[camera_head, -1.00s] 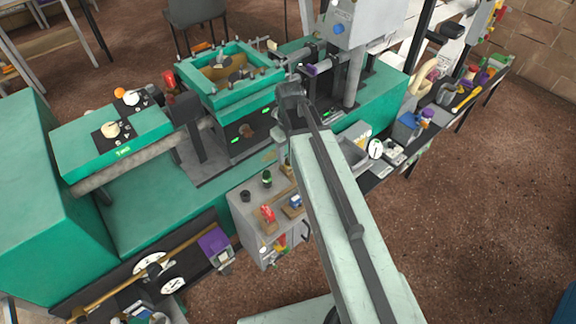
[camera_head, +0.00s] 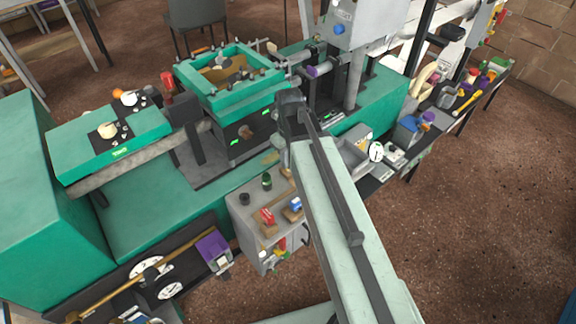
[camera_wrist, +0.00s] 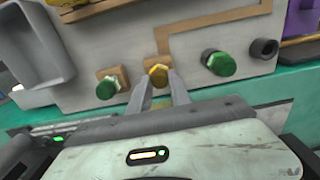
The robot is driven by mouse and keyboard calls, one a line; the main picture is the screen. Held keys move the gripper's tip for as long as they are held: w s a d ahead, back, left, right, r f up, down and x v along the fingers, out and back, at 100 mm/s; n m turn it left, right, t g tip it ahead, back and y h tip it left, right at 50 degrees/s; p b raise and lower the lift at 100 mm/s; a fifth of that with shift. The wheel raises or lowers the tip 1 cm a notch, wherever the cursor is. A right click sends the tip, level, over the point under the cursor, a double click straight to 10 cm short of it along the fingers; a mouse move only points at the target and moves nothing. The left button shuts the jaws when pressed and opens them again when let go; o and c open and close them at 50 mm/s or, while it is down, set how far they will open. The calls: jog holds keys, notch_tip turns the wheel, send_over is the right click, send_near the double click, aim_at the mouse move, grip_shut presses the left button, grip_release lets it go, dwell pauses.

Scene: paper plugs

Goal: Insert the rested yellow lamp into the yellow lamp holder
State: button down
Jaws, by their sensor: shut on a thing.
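In the wrist view, a yellow lamp (camera_wrist: 158,76) with a faceted head sits between the fingertips of my gripper (camera_wrist: 161,87), which is shut on it. A small brown block (camera_wrist: 151,64) shows right behind the lamp; I cannot tell whether the lamp touches it or is clear of it. I cannot make out which part is the yellow lamp holder.
A dark empty-looking socket (camera_wrist: 263,48) is farther right. A grey box (camera_wrist: 36,45) is at upper left. In the head view, a grey cabinet (camera_head: 243,218) stands beside the green machine (camera_head: 150,205).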

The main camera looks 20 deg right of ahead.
jog(key=shift+r+p, duration=2.55)
jog(key=shift+p, duration=0.05)
